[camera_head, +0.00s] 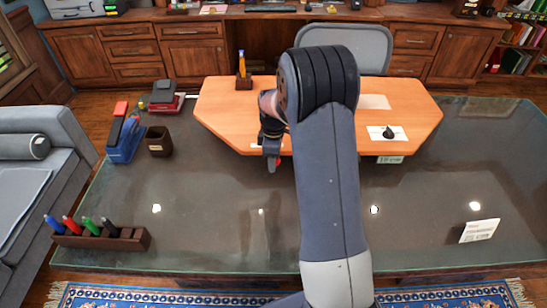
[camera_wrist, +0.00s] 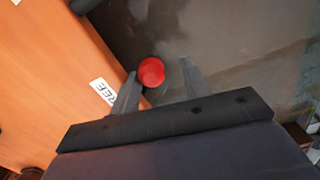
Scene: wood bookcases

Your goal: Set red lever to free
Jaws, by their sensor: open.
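The red lever's round knob (camera_wrist: 151,71) shows in the wrist view between the tips of my open gripper (camera_wrist: 159,68). Whether either finger touches it I cannot tell. A white label (camera_wrist: 103,92) reading "FREE" lies on the orange board's edge, left of the knob. In the head view my gripper (camera_head: 271,160) is at the front left edge of the orange board (camera_head: 222,108), and a bit of the red knob (camera_head: 276,164) shows beside it. The lever's shaft is hidden.
The board rests on a glass-topped table (camera_head: 220,220). A black knob on a white card (camera_head: 388,132) and a pencil holder (camera_head: 244,82) stand on the board. The front middle is clear.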

